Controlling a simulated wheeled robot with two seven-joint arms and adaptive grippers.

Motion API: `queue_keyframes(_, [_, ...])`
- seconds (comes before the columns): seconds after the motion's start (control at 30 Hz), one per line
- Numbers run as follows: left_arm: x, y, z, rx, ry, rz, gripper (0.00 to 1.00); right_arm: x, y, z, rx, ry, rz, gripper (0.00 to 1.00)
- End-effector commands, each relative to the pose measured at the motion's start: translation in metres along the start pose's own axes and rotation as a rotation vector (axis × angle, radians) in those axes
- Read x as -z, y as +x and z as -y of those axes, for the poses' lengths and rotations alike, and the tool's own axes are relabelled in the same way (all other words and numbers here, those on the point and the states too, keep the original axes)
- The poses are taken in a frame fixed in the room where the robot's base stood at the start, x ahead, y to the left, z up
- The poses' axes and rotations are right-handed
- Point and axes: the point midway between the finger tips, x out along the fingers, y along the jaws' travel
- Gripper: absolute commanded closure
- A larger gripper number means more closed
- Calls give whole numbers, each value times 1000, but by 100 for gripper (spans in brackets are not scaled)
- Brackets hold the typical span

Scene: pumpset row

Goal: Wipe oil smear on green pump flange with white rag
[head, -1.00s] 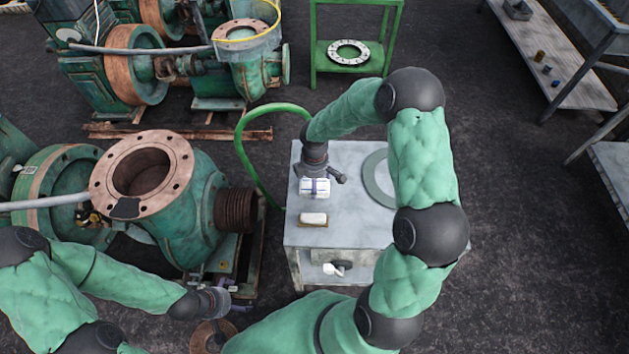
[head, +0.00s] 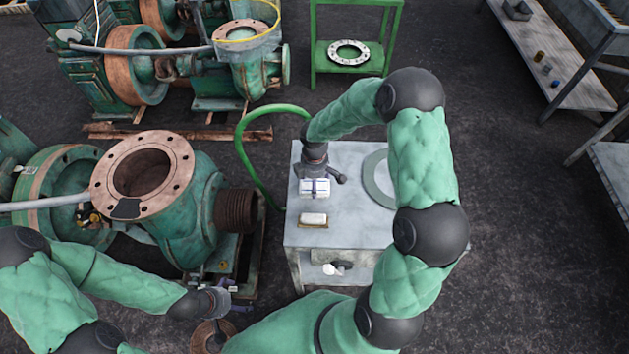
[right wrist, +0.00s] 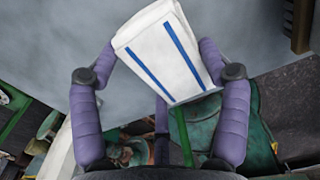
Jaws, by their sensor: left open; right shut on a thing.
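The green pump (head: 190,215) stands at the left, with a round copper-coloured flange (head: 168,190) facing up. A dark smear (head: 126,208) lies on the flange's near edge. The white rag, folded and with blue stripes (head: 314,188), is held by my right gripper (head: 316,177) over the grey table. In the right wrist view the rag (right wrist: 165,55) sits between both fingers, which are shut on it. Whether it touches the tabletop is unclear. My left gripper (head: 228,299) is open and empty, low in front of the pump.
The grey table (head: 345,235) also carries a white block (head: 314,219) on a small tray and a grey-green ring (head: 375,180). A green hose (head: 240,150) curves between pump and table. A green stand (head: 358,68) with a flange ring is behind.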

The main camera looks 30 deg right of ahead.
Motion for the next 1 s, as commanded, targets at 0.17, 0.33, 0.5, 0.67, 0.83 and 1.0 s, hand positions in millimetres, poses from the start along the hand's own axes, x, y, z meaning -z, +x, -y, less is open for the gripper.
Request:
queue_keyframes(0.17, [0,-11,-4,0,0,0,0,0,-14,0,-1,0,0,61])
queue_keyframes(0.33, [-1,-20,-7,0,0,0,0,0,-26,0,-1,0,0,61])
queue_keyframes(0.5, [-1,-28,-10,0,0,0,0,0,-37,0,-1,0,0,61])
queue_keyframes(0.67, [-1,-36,-13,0,0,0,0,0,-48,0,-1,1,0,61])
queue_keyframes(0.83, [-2,-44,-16,0,0,0,0,0,-58,0,-1,1,-1,61])
queue_keyframes(1.0, [-2,-44,-16,0,0,0,0,0,-59,0,-1,0,0,61])
